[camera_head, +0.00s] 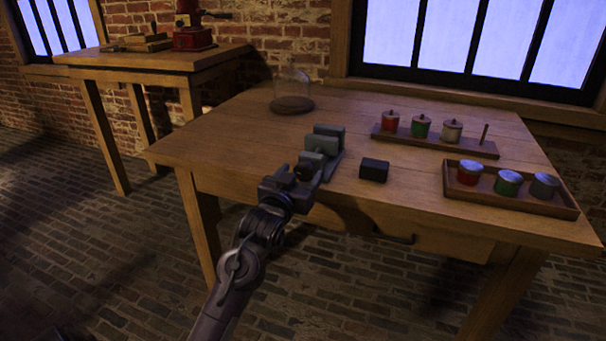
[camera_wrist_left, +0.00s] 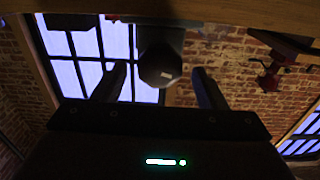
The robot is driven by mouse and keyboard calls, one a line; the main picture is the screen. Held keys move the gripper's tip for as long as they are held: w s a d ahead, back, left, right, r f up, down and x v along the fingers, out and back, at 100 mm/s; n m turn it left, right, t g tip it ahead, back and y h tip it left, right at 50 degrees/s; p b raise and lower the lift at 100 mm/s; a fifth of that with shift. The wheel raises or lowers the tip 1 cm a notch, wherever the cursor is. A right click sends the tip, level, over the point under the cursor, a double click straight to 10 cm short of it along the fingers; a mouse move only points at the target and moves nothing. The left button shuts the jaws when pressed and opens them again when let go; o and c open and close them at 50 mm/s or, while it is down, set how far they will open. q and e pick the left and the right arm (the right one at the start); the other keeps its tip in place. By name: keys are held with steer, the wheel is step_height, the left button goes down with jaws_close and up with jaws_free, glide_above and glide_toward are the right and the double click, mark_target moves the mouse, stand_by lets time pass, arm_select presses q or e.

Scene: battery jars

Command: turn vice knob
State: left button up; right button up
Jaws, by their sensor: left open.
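The grey vice (camera_head: 329,138) stands at the front edge of the wooden table (camera_head: 235,145). Its dark round knob (camera_head: 303,172) faces the front. My left gripper (camera_head: 297,181) is at the knob, with its arm rising from below. In the left wrist view the knob (camera_wrist_left: 160,66) appears between the two fingers of my open left gripper (camera_wrist_left: 159,82), with a visible gap on each side. Whether the fingertips reach past the knob is hard to tell. My right gripper is not in view.
A small black block (camera_head: 374,170) lies right of the vice. A rack with several lidded jars (camera_head: 420,127) and a tray with jars (camera_head: 508,184) stand farther right. A glass dome (camera_head: 293,92) stands behind. A side table (camera_head: 150,60) holds a red device (camera_head: 193,35).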

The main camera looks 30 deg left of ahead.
arm_select(q)
steer(key=shift+x, duration=1.05)
steer(key=shift+c, duration=0.3)
